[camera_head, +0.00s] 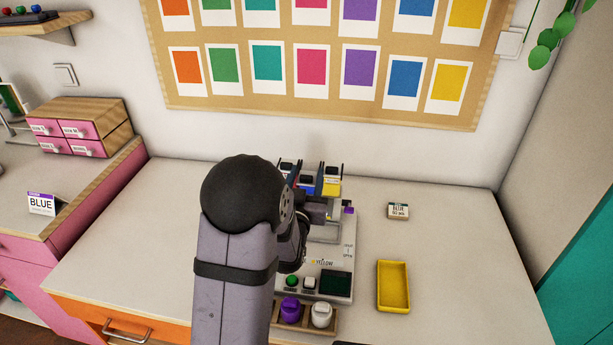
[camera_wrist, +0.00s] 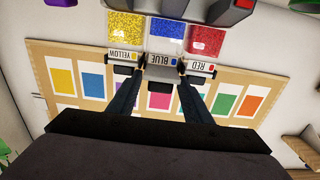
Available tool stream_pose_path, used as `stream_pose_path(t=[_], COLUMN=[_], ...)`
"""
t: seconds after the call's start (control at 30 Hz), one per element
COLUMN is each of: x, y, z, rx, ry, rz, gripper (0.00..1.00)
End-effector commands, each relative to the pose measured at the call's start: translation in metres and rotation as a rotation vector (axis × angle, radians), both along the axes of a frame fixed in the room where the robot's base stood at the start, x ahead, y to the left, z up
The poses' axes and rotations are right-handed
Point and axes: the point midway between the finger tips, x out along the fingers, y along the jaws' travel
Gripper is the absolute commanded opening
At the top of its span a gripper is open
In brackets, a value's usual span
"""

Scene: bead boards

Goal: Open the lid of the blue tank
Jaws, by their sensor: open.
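The blue tank (camera_head: 307,181) stands at the back of the bead machine in the head view, partly hidden by my arm. The labelled lid strips look closed. My gripper (camera_wrist: 159,72) is open and empty, its two fingers pointing toward the tanks, one to each side of the blue label. I cannot tell whether they touch the lid.
The machine's base has a green button (camera_head: 292,281) and a dark screen (camera_head: 336,284). Purple (camera_head: 290,309) and white (camera_head: 321,314) jars sit in front. A yellow tray (camera_head: 394,287) and a small labelled block (camera_head: 398,211) lie to the right. The counter's left side is clear.

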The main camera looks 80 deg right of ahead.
Motion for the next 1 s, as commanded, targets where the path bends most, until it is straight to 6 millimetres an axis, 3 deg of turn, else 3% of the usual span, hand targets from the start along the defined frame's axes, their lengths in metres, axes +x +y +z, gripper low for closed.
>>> stream_pose_path(t=[0.27, 0.53, 1.0], x=[0.0, 0.0, 0.0], y=[0.017, 0.052, 0.069], z=[-0.001, -0.001, 0.002], rx=[-0.001, -0.001, 0.002], ry=[0.0, 0.0, 0.0], rz=[0.0, 0.0, 0.0], gripper=[0.45, 0.45, 0.45])
